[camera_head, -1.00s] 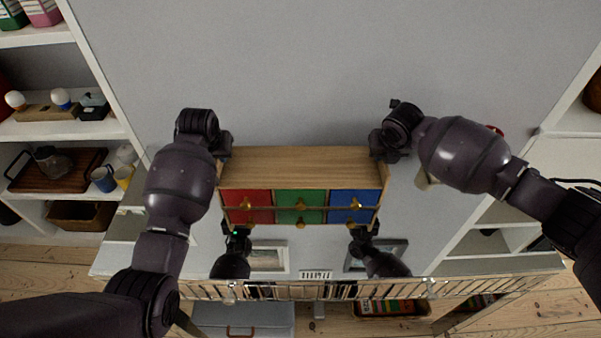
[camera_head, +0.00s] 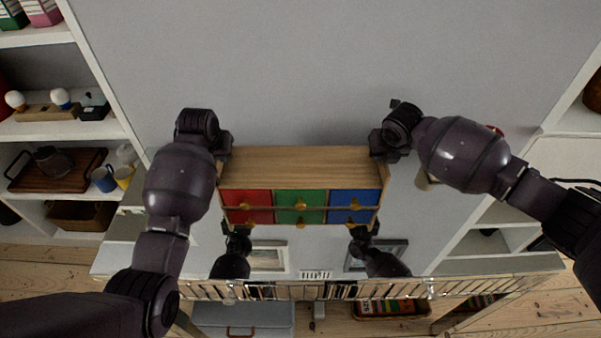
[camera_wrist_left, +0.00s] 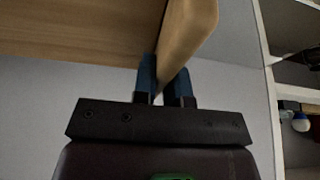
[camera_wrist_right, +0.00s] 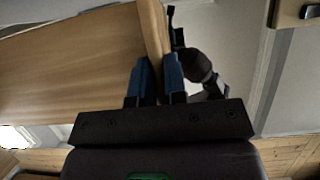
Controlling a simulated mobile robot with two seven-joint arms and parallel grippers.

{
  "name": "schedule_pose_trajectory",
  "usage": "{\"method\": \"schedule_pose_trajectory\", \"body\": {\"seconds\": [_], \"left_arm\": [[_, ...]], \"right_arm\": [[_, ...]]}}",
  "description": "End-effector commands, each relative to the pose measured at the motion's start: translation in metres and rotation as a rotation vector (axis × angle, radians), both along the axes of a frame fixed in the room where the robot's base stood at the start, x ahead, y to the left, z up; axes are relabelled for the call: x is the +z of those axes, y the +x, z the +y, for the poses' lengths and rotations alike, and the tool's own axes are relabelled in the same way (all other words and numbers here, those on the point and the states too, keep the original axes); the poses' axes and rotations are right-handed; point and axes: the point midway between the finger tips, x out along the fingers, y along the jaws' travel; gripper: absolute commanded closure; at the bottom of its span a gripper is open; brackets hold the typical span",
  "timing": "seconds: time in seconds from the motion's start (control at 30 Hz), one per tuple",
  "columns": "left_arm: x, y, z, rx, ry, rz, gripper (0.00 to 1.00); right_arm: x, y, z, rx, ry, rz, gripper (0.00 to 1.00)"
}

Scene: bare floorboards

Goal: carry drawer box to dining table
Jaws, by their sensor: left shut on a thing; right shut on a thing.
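The drawer box (camera_head: 295,166) is a wooden case with red, green and blue drawer fronts and yellow knobs. It sits in the middle of the head view, its top level across the picture. My left gripper (camera_head: 224,148) is shut on its left side and my right gripper (camera_head: 378,148) is shut on its right side. In the left wrist view the blue fingers (camera_wrist_left: 167,88) pinch the edge of the side panel. In the right wrist view the fingers (camera_wrist_right: 157,78) pinch the opposite panel. I cannot make out the dining table with certainty.
A white shelf unit (camera_head: 100,129) with mugs, a tray and other items stands at the left. More white shelving (camera_head: 500,240) is at the right. Dark arm shapes, seemingly reflections, show below the box. A grey-blue case (camera_head: 243,318) lies at the bottom. Plain grey fills the top.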

Motion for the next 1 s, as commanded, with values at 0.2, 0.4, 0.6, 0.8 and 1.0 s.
{"method": "schedule_pose_trajectory", "body": {"seconds": [0.2, 0.4, 0.6, 0.8, 1.0], "left_arm": [[0.002, 0.001, 0.0, 0.0, 0.0, -0.003, 1.0], [0.007, 0.001, 0.0, 0.0, 0.001, -0.004, 1.0], [0.019, 0.001, 0.0, 0.0, 0.001, -0.007, 1.0], [0.033, 0.001, 0.0, 0.0, 0.001, -0.007, 1.0], [0.045, 0.001, 0.001, 0.0, 0.001, -0.005, 1.0]], "right_arm": [[0.002, 0.001, 0.0, 0.0, 0.0, -0.004, 1.0], [0.008, 0.001, 0.0, 0.0, 0.0, -0.005, 1.0], [0.02, 0.002, 0.0, 0.0, 0.0, -0.008, 1.0], [0.034, 0.002, 0.0, 0.0, 0.0, -0.008, 1.0], [0.045, 0.001, 0.0, 0.0, 0.0, -0.006, 1.0]]}}
